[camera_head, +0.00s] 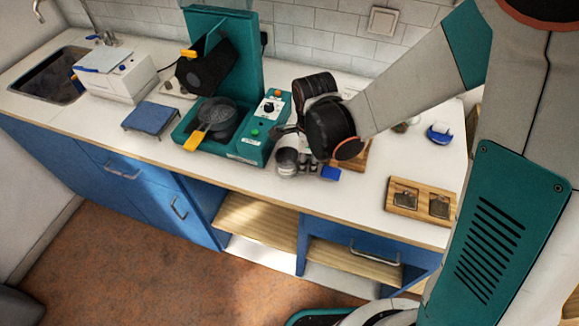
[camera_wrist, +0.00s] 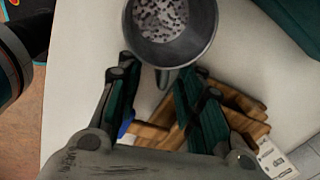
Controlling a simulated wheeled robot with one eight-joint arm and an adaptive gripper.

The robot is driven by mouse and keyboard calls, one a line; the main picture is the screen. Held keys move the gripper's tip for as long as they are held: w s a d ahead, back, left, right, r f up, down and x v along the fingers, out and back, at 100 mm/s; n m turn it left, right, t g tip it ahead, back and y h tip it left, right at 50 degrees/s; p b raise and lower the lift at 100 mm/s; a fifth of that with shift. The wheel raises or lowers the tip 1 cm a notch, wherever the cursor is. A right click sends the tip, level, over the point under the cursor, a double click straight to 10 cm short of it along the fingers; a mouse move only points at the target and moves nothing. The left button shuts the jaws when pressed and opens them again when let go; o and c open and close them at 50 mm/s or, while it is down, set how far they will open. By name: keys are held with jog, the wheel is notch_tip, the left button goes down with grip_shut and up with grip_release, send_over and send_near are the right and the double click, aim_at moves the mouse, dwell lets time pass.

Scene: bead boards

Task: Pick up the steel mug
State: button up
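The steel mug (camera_wrist: 203,50) stands upright at the top middle of the wrist view, with speckled grey-white bits inside. Its handle points toward my gripper (camera_wrist: 161,68). My gripper is open, with one finger on each side of the handle and visible gaps; I cannot make out contact. In the head view the mug (camera_head: 287,163) is near the counter's front edge, right of the teal machine. There my gripper's fingers are mostly hidden behind my dark wrist joint.
The teal machine (camera_head: 247,149) with a pan and raised lid stands left of the mug. A wooden board (camera_wrist: 152,134) and a blue item (camera_head: 331,174) lie close by. A wooden tray (camera_head: 408,210) is on the right. White counter (camera_head: 370,187) between is clear.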

jog(key=shift+c, duration=0.3)
grip_shut()
jog(key=shift+r, duration=0.2)
notch_tip(320, 180, up, 20)
jog(key=p, duration=1.4)
jog(key=shift+f, duration=0.15)
